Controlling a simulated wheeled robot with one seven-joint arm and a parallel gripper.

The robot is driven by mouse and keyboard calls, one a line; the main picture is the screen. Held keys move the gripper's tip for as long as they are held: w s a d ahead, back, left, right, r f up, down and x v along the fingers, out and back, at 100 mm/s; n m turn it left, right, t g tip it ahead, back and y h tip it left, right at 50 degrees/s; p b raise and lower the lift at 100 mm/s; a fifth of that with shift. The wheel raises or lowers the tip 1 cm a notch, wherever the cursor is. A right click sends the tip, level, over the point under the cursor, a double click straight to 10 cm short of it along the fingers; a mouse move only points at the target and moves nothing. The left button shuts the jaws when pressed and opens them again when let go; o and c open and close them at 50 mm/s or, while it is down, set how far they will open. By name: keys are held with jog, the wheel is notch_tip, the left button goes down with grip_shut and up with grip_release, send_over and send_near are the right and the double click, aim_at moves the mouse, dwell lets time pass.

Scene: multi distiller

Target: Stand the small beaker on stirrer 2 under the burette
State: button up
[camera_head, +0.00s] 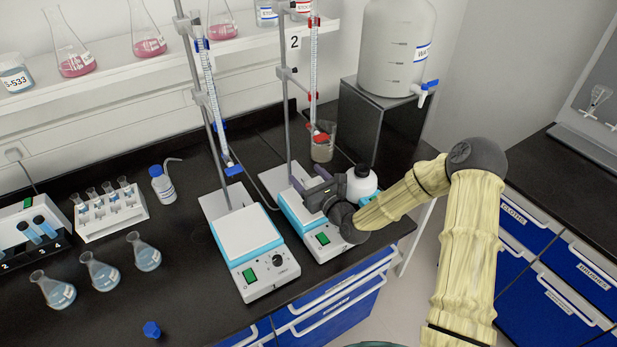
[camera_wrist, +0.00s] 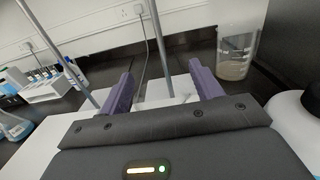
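The beaker (camera_head: 322,150) is clear glass with some murky contents. In the head view it shows behind stirrer 2 (camera_head: 325,244), near the red-tapped burette (camera_head: 313,75). In the wrist view the beaker (camera_wrist: 235,62) stands upright on the dark bench, beyond and to the right of my right finger. My gripper (camera_head: 309,181) is low over stirrer 2's white top and hides part of it. In the wrist view its purple fingers (camera_wrist: 163,88) are apart with nothing between them. The beaker is outside the fingers.
A white bottle with a black cap (camera_head: 362,184) stands close beside my gripper. A dark box (camera_head: 382,125) bearing a large carboy is behind. Another stirrer (camera_head: 247,240) with a blue-tapped burette (camera_head: 208,85) is to the left. Several flasks (camera_head: 101,272) stand further left.

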jog(key=shift+r, duration=0.15)
jog(key=b+v, duration=0.2)
jog(key=v, duration=1)
dwell(2.1)
